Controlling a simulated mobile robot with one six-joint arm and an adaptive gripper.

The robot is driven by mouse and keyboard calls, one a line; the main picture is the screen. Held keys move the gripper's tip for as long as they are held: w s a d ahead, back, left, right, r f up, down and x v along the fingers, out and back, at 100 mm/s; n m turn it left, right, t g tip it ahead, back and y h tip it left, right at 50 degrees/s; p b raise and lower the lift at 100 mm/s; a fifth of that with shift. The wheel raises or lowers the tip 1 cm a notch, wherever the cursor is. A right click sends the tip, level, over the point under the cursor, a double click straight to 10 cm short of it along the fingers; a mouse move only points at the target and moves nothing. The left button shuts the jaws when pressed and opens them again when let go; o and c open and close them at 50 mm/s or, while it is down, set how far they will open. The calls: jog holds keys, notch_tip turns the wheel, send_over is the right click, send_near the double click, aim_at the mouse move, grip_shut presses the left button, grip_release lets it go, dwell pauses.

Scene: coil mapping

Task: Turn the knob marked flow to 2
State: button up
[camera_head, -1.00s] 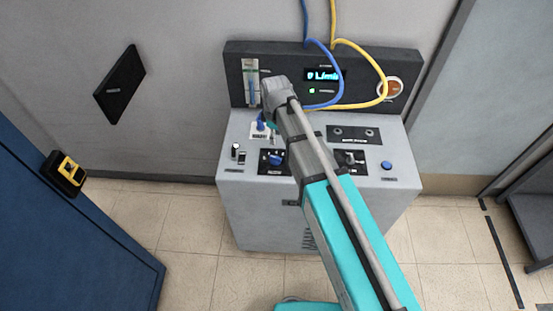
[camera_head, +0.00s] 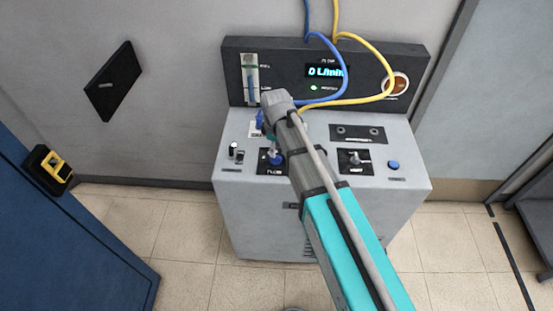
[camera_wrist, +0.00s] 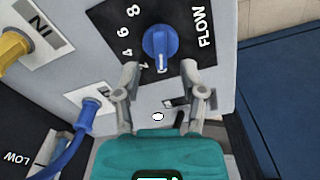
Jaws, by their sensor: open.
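The flow knob (camera_wrist: 158,40) is blue, on a black plate with the word FLOW and the figures 8, 6 and 4; a figure beyond 4 is partly covered by a finger. The knob's white mark points down in the wrist picture, toward my gripper. In the head view the knob (camera_head: 275,158) shows just left of my arm. My gripper (camera_wrist: 160,75) is open and empty, its fingertips apart below the knob in the wrist picture. I cannot tell whether they touch the plate. My arm hides the gripper in the head view.
The grey machine (camera_head: 240,215) has a display (camera_head: 326,72) reading 0 L/min. A blue hose (camera_wrist: 75,143) and a yellow fitting (camera_wrist: 14,43) are on the left in the wrist view.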

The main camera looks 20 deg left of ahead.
aim_at(276, 158)
jog(key=shift+f+b, duration=1.45)
jog(key=shift+f, duration=0.3)
